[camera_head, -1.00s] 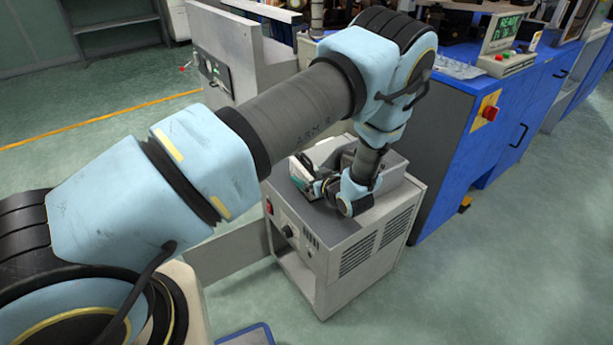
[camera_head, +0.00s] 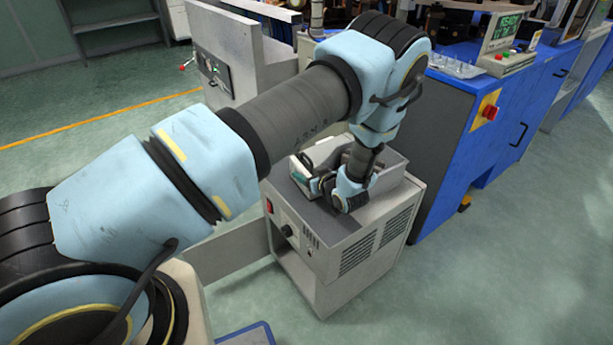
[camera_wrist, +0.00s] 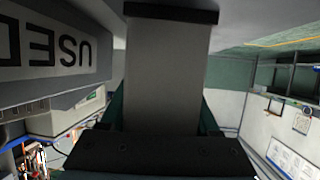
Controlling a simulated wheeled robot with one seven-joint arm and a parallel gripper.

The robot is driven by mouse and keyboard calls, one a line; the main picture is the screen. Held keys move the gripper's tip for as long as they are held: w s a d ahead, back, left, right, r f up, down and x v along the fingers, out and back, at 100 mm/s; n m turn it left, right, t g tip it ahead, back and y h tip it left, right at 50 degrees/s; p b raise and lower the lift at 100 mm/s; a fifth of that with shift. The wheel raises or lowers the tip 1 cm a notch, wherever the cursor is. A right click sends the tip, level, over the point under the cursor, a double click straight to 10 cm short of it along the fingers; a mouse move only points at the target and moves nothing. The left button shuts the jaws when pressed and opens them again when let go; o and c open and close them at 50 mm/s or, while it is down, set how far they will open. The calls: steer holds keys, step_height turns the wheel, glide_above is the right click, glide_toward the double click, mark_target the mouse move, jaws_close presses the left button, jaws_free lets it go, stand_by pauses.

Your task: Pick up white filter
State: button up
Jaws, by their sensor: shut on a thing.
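The white filter (camera_wrist: 166,75) is a pale grey-white block with a black band at its far end. It fills the middle of the wrist view. My gripper (camera_wrist: 162,105) is shut on it, with a dark green finger along each side. In the head view my gripper (camera_head: 318,183) is low over the top of a grey cabinet, beside an open grey box. A small part of the white filter (camera_head: 301,166) shows left of the gripper there; my wrist hides the rest. I cannot tell whether the filter touches the cabinet top.
The grey box (camera_head: 395,163) stands on the grey cabinet (camera_head: 318,250). A box wall marked "USED" (camera_wrist: 50,45) is close at left in the wrist view. A blue machine bench (camera_head: 460,140) stands at right, a grey machine (camera_head: 235,60) behind. Floor at the right front is clear.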

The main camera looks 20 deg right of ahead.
jaws_close()
